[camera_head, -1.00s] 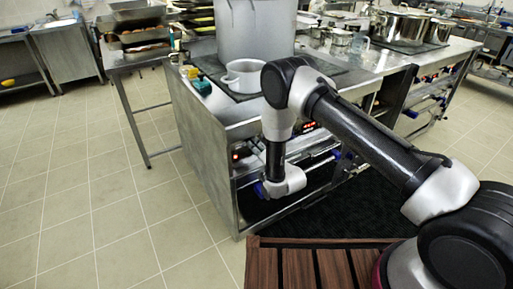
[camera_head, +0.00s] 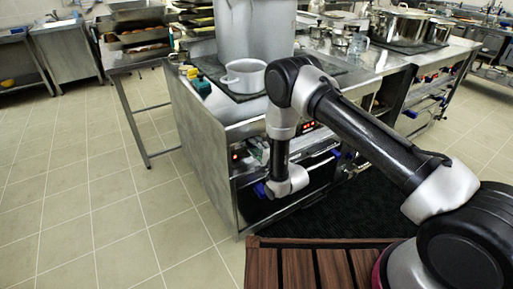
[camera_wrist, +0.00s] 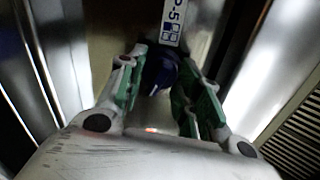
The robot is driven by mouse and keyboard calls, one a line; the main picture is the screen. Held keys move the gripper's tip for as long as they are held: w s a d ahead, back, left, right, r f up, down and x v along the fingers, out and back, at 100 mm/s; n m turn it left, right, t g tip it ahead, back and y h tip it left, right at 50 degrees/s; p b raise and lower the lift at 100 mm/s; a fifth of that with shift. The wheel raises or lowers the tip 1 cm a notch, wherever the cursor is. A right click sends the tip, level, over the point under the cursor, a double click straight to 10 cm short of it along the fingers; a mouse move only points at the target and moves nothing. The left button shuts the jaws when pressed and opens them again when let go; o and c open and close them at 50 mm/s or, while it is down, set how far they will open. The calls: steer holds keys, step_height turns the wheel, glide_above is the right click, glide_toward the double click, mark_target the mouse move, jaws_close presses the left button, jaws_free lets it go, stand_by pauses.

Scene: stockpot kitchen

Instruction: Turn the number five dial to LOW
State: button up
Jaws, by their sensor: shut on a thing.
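In the wrist view, the blue dial (camera_wrist: 159,72) sits between the two green-padded fingers of my gripper (camera_wrist: 160,88), which is shut on it. A white label (camera_wrist: 172,22) with a 5 and small blue markings is directly above the dial. The dial's lower part and its pointer are hard to make out, so its setting cannot be read. In the head view, my wrist is low against the front of the steel counter (camera_head: 212,150), and the fingers are hidden there.
Another blue knob (camera_head: 336,153) is on the counter front, right of my forearm. A dark mat (camera_head: 345,215) lies below. Open tiled floor is to the left.

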stand_by(0.4)
steer(key=o, duration=1.1)
steer(key=shift+c, duration=0.2)
steer(key=f+v, duration=0.1)
steer(key=v, duration=1.1)
steer(key=shift+r, duration=0.35)
